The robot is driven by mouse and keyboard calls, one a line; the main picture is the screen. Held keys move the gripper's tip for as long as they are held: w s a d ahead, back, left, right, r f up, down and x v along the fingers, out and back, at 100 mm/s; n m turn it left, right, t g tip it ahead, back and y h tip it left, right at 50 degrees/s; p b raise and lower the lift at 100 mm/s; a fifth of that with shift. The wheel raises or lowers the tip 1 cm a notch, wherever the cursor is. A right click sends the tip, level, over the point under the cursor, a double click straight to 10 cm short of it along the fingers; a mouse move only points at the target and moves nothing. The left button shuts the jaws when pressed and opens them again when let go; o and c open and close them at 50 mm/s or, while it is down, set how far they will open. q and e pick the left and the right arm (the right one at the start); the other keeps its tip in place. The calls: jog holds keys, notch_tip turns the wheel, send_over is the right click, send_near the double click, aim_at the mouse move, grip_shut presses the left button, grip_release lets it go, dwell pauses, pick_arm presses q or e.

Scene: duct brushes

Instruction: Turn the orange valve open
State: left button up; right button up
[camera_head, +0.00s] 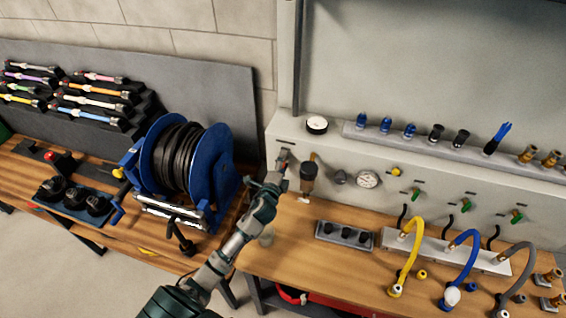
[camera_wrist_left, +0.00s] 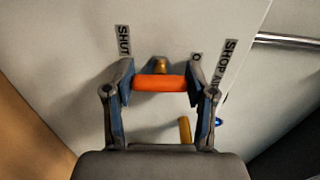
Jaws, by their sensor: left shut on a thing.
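The orange valve handle (camera_wrist_left: 160,84) shows in the left wrist view as a short bar in front of a brass stem (camera_wrist_left: 160,65) on the pale panel. My left gripper (camera_wrist_left: 163,88) has a finger at each end of the bar and is shut on it. The label SHUT (camera_wrist_left: 123,40) is at the upper left of the handle, and another label, partly covered by a finger, is at the right. In the head view my left gripper (camera_head: 285,166) is at the panel's left part and the handle is hard to make out there. My right gripper is not in view.
A dark cylindrical fitting (camera_head: 308,177) and a pressure gauge (camera_head: 367,179) are right of my left gripper. A blue hose reel (camera_head: 158,155) stands to the left. Yellow (camera_head: 413,250) and blue (camera_head: 470,262) hoses are on the bench at the right.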

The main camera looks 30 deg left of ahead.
pick_arm(q)
jog(key=shift+f, duration=0.35)
jog(key=o, duration=1.2)
jog(key=shift+c, duration=0.2)
jog(key=shift+a+r, duration=0.1)
jog(key=v, duration=1.1)
jog(key=shift+s, duration=0.4)
